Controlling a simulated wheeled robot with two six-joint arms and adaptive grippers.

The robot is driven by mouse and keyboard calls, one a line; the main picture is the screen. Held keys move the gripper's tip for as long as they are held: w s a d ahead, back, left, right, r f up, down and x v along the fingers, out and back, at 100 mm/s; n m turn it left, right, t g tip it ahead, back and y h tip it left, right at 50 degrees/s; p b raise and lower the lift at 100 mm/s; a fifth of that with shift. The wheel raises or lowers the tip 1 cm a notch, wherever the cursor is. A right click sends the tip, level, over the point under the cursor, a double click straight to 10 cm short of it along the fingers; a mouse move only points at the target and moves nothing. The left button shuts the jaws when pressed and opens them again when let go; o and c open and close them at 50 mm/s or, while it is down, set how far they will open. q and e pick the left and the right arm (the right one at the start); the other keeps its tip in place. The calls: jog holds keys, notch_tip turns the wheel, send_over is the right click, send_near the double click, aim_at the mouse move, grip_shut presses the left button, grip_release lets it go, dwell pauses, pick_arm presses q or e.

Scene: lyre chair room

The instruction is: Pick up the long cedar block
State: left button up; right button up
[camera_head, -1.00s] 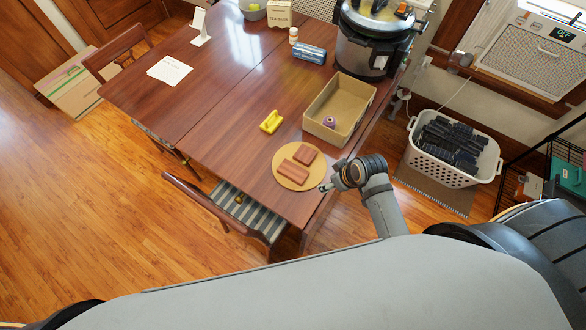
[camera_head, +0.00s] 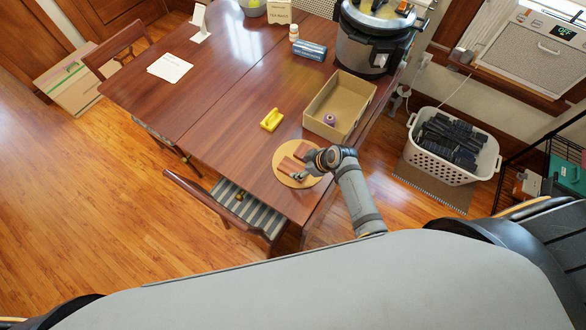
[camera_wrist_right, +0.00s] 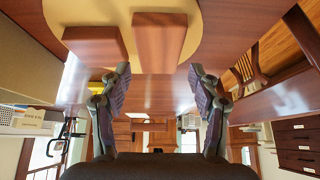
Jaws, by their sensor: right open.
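The long cedar block (camera_head: 288,166) lies on a round tan board (camera_head: 281,178) near the table's front right corner, partly hidden by my right gripper (camera_head: 299,173). A shorter reddish block (camera_head: 303,150) lies beside it, also partly covered. In the right wrist view, the long block (camera_wrist_right: 160,42) is beyond the fingertips and lined up with the gap between them. The shorter block (camera_wrist_right: 94,45) is to its left. My right gripper (camera_wrist_right: 158,78) is open, with nothing between its fingers. My left gripper is not in view.
A yellow object (camera_head: 271,120) and a cardboard box (camera_head: 357,105) holding a purple item (camera_head: 330,120) stand behind the board. A large cooker (camera_head: 362,55) is at the back right. A striped chair (camera_head: 247,213) sits at the front edge.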

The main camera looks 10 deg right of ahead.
aim_at(293, 168)
jog(key=shift+w+a+f+p, duration=0.2)
jog(key=shift+a+f+p, duration=0.1)
jog(key=shift+f, duration=0.1)
jog(key=x, duration=0.4)
jog(key=shift+w+d, duration=0.1)
jog(key=c, duration=0.8)
jog(key=shift+r, duration=0.1)
